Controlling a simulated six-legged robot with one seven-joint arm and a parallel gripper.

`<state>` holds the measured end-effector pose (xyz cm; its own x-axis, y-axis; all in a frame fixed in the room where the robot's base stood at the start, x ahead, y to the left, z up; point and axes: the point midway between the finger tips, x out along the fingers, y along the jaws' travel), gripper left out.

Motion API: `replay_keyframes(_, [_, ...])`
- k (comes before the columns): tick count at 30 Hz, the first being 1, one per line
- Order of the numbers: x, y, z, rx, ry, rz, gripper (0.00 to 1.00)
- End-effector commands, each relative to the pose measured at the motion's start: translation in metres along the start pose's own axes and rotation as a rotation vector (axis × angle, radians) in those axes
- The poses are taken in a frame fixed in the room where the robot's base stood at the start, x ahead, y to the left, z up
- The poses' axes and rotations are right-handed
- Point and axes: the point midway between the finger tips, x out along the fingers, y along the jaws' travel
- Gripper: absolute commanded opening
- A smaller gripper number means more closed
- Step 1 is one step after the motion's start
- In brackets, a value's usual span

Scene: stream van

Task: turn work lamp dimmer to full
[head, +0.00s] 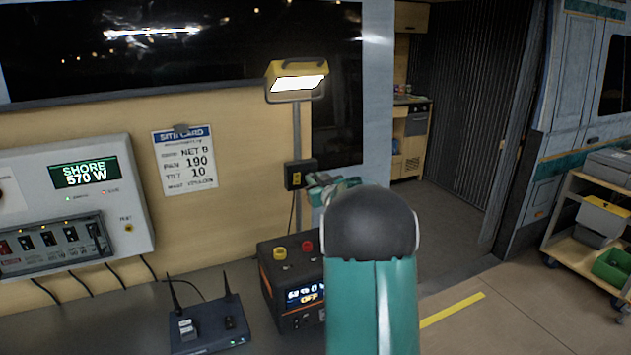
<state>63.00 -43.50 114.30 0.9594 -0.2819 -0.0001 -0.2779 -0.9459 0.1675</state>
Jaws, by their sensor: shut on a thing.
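The work lamp (297,82) is a yellow lamp on a grey pole, and its panel glows bright white. A small black dimmer box (296,174) with a yellow label is fixed on the pole below it. My gripper (318,181) is at the right side of this box, shut on the dimmer knob. My own teal arm with its dark joint hides part of the gripper. The knob itself is hidden, so its setting cannot be read.
A black power unit (290,285) with a display reading OFF stands below the lamp. A router with antennas (207,325) is left of it. A wall panel (75,205) shows SHORE 570 W. A site card (184,160) hangs beside it. A cart (590,225) stands right; floor between is clear.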

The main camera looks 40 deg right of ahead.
Motion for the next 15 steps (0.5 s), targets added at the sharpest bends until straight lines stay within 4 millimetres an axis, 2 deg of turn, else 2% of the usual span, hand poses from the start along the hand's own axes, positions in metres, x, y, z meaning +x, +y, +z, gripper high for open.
replay_keyframes(8, [0.0005,-0.0006,-0.0013,0.0,0.002,-0.001,0.0])
replay_keyframes(9, [0.0004,-0.0006,-0.0013,0.0,0.002,-0.001,0.24])
replay_keyframes(11, [0.0004,-0.0005,-0.0011,0.0,0.002,-0.001,0.36])
replay_keyframes(12, [0.0004,-0.0005,-0.001,0.0,0.002,-0.001,0.4])
replay_keyframes(15, [0.0002,-0.0003,-0.0007,-0.001,0.001,0.0,0.4])
